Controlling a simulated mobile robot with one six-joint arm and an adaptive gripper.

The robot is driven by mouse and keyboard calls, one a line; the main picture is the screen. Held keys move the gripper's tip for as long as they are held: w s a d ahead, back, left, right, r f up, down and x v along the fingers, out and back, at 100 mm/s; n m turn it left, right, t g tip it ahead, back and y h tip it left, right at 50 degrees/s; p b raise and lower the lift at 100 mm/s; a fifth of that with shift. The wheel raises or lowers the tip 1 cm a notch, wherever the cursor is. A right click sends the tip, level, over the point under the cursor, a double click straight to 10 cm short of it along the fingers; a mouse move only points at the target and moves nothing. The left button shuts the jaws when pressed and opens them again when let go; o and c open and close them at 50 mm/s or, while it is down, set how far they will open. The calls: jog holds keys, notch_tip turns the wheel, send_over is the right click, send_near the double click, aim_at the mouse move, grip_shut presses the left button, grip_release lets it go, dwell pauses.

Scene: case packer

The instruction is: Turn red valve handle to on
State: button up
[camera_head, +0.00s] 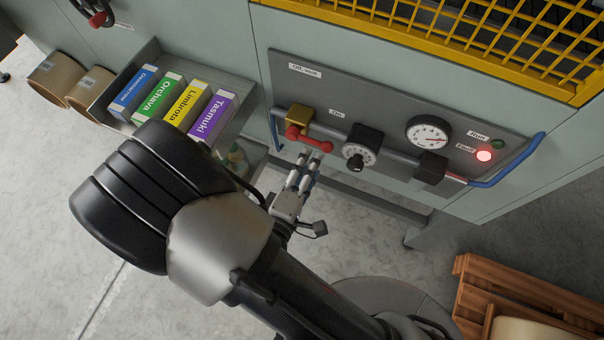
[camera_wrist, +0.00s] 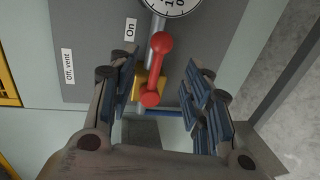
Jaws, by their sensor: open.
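The red valve handle (camera_head: 309,140) is a bar with rounded ends, mounted on a brass valve body (camera_head: 299,115) on the grey panel. In the head view it lies roughly along the pipe. My gripper (camera_head: 309,158) is open just below it, fingers pointing at the panel. In the wrist view the handle (camera_wrist: 156,70) stands between the two spread fingers (camera_wrist: 163,72), with visible gaps on both sides. Its far end is beside the "On" label (camera_wrist: 131,29). The "Off, vent" label (camera_wrist: 68,66) is farther left. The handle hides much of the brass body there.
A regulator with a black knob (camera_head: 356,157) and a round gauge (camera_head: 429,133) stand right of the valve. A red lamp (camera_head: 484,156) glows by "Fault". A shelf of coloured boxes (camera_head: 188,106) is at left, and a wooden pallet (camera_head: 530,300) lies at lower right.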

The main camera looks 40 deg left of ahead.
jog(key=v, duration=0.4)
dwell(0.5)
